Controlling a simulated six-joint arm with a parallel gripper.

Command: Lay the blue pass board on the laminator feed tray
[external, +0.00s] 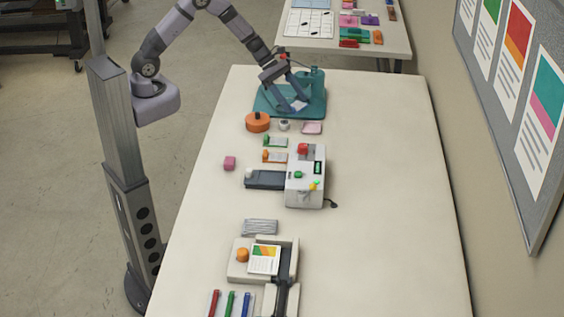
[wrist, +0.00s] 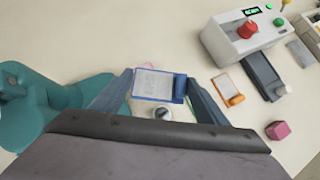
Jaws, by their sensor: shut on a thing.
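The blue pass board (wrist: 152,84), a white card with a blue edge and a blue block at its right end, is between the fingers of my gripper (wrist: 159,80), which is shut on it. In the external view my gripper (external: 297,104) is over the teal base at the far end of the table, with the board small and partly hidden. The white laminator (external: 305,178) stands nearer the camera, its dark feed tray (external: 266,180) reaching left and bare. The laminator (wrist: 245,38) and tray (wrist: 262,75) are at upper right in the wrist view.
Green (external: 275,140) and orange (external: 277,157) boards lie between my gripper and the tray. An orange round pot (external: 257,122), a small roll (external: 284,125) and a pink dish (external: 312,128) are near the teal base. A pink cube (external: 229,163) sits left. The table's right side is clear.

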